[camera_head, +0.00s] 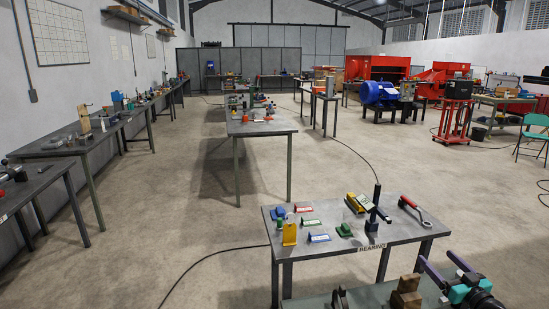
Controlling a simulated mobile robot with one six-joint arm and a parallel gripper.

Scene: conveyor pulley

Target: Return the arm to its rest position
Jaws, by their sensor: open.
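My gripper (436,256) is at the bottom right corner of the head view. Its two purple fingers are spread apart and nothing shows between them. Its teal and black body is partly cut off by the frame edge. The fingers point up and left in the picture, toward the bench labelled BEARING (372,248). The gripper appears over or beside a green-topped bench (385,297) at the bottom edge. The rest of my arm is out of view.
The green-topped bench holds a wooden block (406,292) and a dark upright part (340,298). The BEARING bench carries a yellow stand (289,232), a black post (375,203) and a red-handled tool (413,211). Open concrete floor (180,235) lies left.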

